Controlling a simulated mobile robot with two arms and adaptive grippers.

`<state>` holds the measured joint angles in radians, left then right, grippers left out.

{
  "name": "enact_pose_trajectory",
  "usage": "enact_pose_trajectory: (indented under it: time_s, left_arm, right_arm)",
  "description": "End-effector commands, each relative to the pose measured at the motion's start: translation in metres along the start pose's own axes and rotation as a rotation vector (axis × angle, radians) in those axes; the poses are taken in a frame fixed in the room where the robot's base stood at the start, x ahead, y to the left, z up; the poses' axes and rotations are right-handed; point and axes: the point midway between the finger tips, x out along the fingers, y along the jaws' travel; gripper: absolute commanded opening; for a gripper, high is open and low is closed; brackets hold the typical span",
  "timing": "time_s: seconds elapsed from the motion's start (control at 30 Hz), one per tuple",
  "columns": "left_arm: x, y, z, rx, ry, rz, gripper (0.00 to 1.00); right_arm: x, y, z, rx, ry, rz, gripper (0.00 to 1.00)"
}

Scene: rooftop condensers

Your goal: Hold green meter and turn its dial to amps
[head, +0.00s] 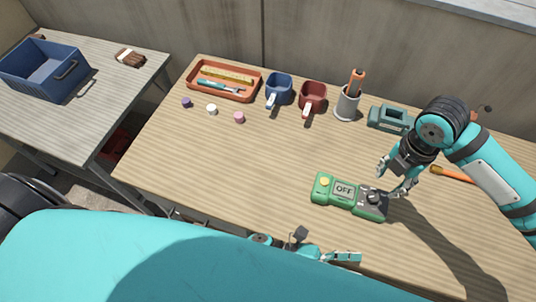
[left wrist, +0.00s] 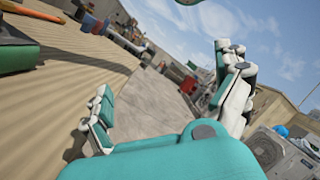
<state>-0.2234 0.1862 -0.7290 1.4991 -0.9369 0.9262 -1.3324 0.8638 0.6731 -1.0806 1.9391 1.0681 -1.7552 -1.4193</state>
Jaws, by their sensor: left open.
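The green meter (head: 336,197) lies on the wooden table near its front edge in the head view. Its display reads OFF. A yellow button is at its left end and a dark dial (head: 374,198) at its right end. My right gripper (head: 394,180) is open just above and right of the dial; I cannot tell whether a finger touches the meter. My left gripper (head: 325,246) is open at the table's front edge, below the meter and apart from it, partly hidden by my teal arm. In the left wrist view its spread fingers (left wrist: 168,105) hold nothing.
An orange tray (head: 222,95), a blue mug (head: 279,88), a red mug (head: 312,95), a grey cup (head: 347,104) with tools and a teal device (head: 388,118) stand along the back. Small caps lie front of the tray. The table's left middle is clear. A blue crate (head: 42,72) is on the left table.

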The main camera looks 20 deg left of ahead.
Motion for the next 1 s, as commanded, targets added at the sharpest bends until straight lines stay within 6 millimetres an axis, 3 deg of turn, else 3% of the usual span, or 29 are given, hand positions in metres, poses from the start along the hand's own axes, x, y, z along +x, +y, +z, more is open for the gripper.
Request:
enact_pose_trajectory:
  time_s: [0.03,0.17,0.3,0.57,0.6,0.8,1.0]
  left_arm:
    - [-0.013,0.009,0.033,0.123,-0.001,0.003,1.00]
    - [-0.038,0.013,0.107,0.414,-0.009,-0.010,1.00]
    - [-0.064,0.004,0.184,0.735,-0.006,-0.022,1.00]
    - [-0.114,-0.030,0.298,1.283,0.065,-0.029,1.00]
    - [-0.130,-0.015,0.296,1.293,0.156,-0.006,1.00]
    - [-0.179,0.049,0.251,1.093,0.426,0.093,1.00]
    - [-0.224,0.083,0.223,0.952,0.590,0.175,1.00]
  right_arm:
    - [0.000,0.000,0.000,0.000,0.000,0.000,0.38]
    - [0.000,0.000,0.000,0.000,0.000,0.000,0.38]
    - [0.000,0.000,0.000,0.000,0.000,0.000,0.38]
    - [0.000,0.000,0.000,0.000,0.000,0.000,0.38]
    - [0.001,0.000,0.000,0.000,0.000,0.000,0.38]
    - [0.000,0.000,0.000,0.000,0.000,0.000,0.38]
    - [0.000,0.000,0.000,0.000,0.000,0.000,0.38]
